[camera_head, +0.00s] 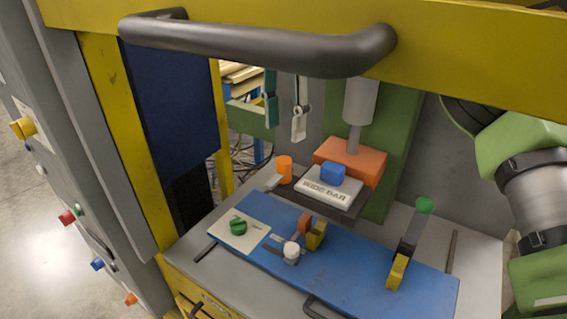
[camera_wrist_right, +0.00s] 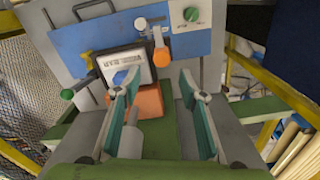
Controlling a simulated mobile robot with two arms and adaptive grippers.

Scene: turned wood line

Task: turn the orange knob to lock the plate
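The orange knob (camera_head: 285,168) stands upright at the back left of the work deck, with a pale flat lever at its base. It also shows in the right wrist view (camera_wrist_right: 162,59), ahead of the fingers. A pale plate with dark lettering (camera_head: 318,197) lies beside it, with a blue block (camera_head: 333,174) on top. The plate also shows in the wrist view (camera_wrist_right: 138,58). My right gripper (camera_head: 284,132) is above the orange knob, its teal fingers pointing down. In the wrist view (camera_wrist_right: 161,80) the fingers are spread and empty. My left gripper is not in view.
An orange press head (camera_head: 368,160) on a grey ram stands beside the plate. The blue board (camera_head: 350,268) carries a green knob (camera_head: 239,226), a white knob (camera_head: 291,250) and a green-tipped lever (camera_head: 424,205). A dark handle bar (camera_head: 250,45) and yellow frame cross the front.

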